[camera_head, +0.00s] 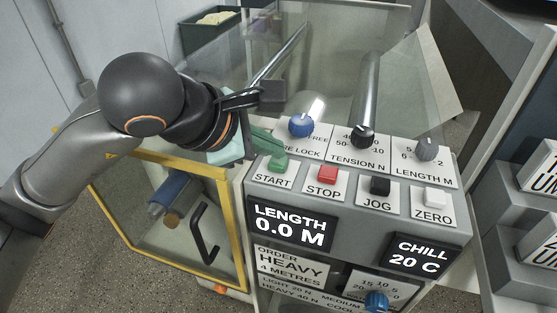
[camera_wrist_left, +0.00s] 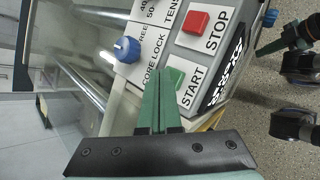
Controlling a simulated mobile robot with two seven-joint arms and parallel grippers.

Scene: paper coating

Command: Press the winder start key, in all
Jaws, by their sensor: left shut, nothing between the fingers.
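The green START key (camera_head: 278,163) is at the left end of the key row on the sloped winder panel. It also shows in the left wrist view (camera_wrist_left: 176,80), partly hidden by my fingers. My left gripper (camera_head: 268,143) is shut and empty, its green fingertips just behind and left of the START key in the head view. In the wrist view its fingers (camera_wrist_left: 158,85) lie beside the key, overlapping its edge; I cannot tell whether they touch it. The length display (camera_head: 290,225) reads 0.0 M. A green-tipped dark part, perhaps my right gripper (camera_wrist_left: 284,54), shows at the wrist view's right.
The red STOP key (camera_head: 327,174), black JOG key (camera_head: 380,185) and white ZERO key (camera_head: 434,196) sit to the right. The blue core lock knob (camera_head: 301,125), tension knob (camera_head: 362,136) and length knob (camera_head: 427,149) stand behind. A yellow-framed guard door (camera_head: 236,230) is at left.

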